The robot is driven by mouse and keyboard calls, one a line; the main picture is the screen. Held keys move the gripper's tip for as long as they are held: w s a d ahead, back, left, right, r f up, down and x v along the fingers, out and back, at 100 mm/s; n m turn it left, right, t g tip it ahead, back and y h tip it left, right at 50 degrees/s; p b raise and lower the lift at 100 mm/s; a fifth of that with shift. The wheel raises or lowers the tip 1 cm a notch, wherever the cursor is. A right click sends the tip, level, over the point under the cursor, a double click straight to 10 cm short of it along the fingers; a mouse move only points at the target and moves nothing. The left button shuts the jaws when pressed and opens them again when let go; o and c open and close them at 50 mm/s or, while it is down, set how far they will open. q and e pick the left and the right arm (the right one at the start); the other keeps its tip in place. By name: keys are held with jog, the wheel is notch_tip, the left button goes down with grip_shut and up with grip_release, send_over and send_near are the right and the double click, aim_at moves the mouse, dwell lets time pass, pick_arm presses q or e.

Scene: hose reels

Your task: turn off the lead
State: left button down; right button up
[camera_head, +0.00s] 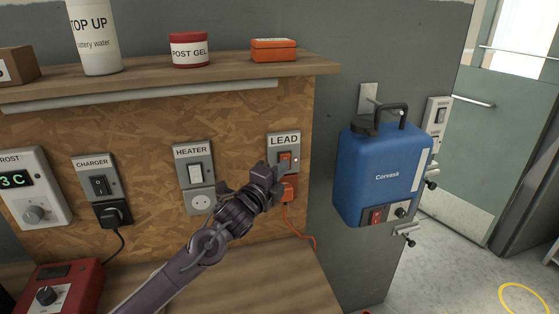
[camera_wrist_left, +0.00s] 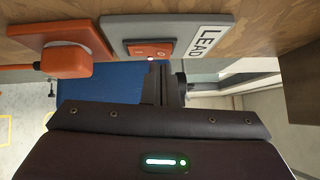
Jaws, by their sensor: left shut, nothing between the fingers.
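The switch labelled LEAD (camera_head: 283,141) is on the chipboard panel, a grey plate with a red-orange rocker (camera_head: 285,158). A small light (camera_head: 296,160) shows beside the rocker. In the left wrist view the rocker (camera_wrist_left: 150,48) and the grey plate (camera_wrist_left: 190,27) are upside down, and the light (camera_wrist_left: 150,58) looks pale and bright. An orange plug (camera_head: 289,188) sits in the socket below. My left gripper (camera_head: 277,172) is shut and empty, its tips just in front of the switch's lower part. In the wrist view the fingers (camera_wrist_left: 161,82) point toward the plate; I cannot tell whether they touch it.
The heater switch (camera_head: 195,174) and charger switch (camera_head: 99,185) are to the left. An orange cord (camera_head: 301,234) hangs from the plug. A blue Corvesa canister (camera_head: 380,175) juts out to the right. A shelf (camera_head: 170,77) with containers runs above; bare bench (camera_head: 235,275) lies below.

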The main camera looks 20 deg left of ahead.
pick_arm(q)
jog(key=shift+w+a+r, duration=0.1)
jog(key=shift+w+a, duration=0.25)
pick_arm(e)
jog(key=shift+s+r, duration=0.2)
jog(key=shift+f, duration=0.1)
pick_arm(q)
jog(key=shift+w+a+r, duration=0.1)
jog(key=shift+w, duration=0.05)
pick_arm(e)
jog(key=shift+s+d, duration=0.1)
jog(key=shift+s, duration=0.05)
